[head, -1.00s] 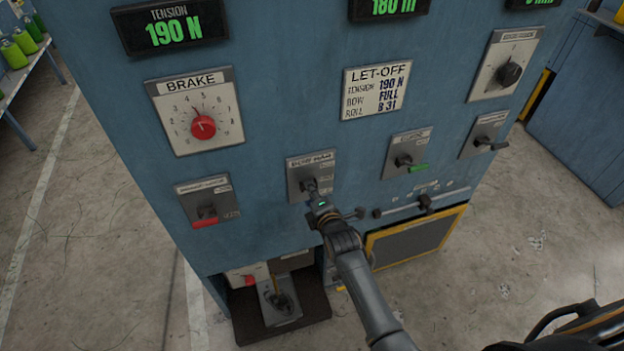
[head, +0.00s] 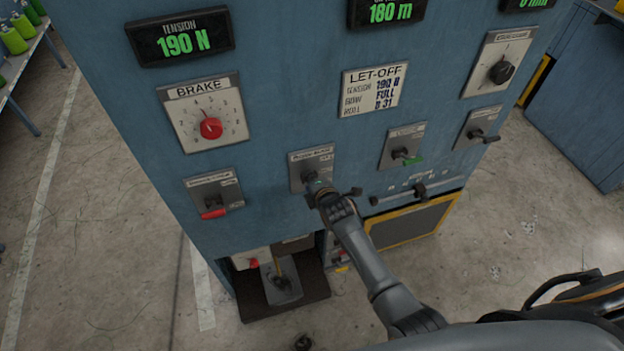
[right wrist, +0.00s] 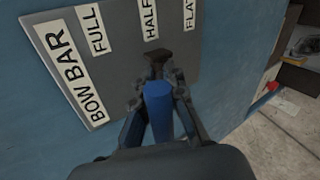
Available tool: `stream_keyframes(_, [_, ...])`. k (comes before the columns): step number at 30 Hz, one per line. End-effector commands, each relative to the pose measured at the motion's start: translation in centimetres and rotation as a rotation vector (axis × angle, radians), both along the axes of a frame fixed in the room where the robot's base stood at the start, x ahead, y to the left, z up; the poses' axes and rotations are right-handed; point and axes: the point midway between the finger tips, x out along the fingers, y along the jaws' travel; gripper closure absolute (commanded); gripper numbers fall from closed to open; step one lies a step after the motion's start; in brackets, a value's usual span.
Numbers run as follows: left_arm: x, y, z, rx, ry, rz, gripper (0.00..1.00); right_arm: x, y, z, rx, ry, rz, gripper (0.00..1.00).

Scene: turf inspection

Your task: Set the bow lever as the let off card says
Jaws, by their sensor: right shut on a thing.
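The let-off card (head: 372,90) on the blue cabinet reads tension 190 N, bow FULL. The bow bar plate (head: 308,160) is on the cabinet front, below and left of the card. In the right wrist view the bow bar plate (right wrist: 65,60) carries the labels FULL, HALF and FLAT. The bow lever has a blue handle (right wrist: 159,112), and its dark base lies nearest HALF; its exact setting is hard to tell. My right gripper (head: 319,190) is shut on the handle, with fingers on both sides. My left gripper is not in view.
A slider rail (head: 418,191) sits close to my right forearm. The brake dial (head: 210,127) is above left. Open floor lies right of the cabinet.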

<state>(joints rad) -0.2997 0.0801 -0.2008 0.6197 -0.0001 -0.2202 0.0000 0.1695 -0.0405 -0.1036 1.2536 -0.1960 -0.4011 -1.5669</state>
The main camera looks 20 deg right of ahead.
Motion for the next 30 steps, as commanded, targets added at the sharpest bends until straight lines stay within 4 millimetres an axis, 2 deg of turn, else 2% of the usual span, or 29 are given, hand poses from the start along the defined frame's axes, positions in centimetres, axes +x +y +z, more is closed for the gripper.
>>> stream_keyframes(1, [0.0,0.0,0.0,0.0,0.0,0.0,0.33,-0.1,0.0,-0.2,0.0,0.004,0.0,1.0])
stream_keyframes(2, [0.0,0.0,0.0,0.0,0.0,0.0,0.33,-0.1,0.0,-0.2,0.0,0.004,0.0,0.85])
stream_keyframes(5, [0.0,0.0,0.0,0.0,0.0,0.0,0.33,-0.1,0.0,-0.2,0.0,0.003,0.0,0.66])
stream_keyframes(17, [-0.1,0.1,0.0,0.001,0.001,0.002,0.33,-0.4,0.0,0.1,-0.001,0.001,0.0,0.66])
stream_keyframes(23, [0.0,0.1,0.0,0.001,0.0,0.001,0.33,-2.5,-0.1,1.3,-0.002,0.0,0.001,0.66])
stream_keyframes(30, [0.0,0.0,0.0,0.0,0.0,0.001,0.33,-6.4,-0.3,3.7,-0.002,0.001,0.001,0.66])
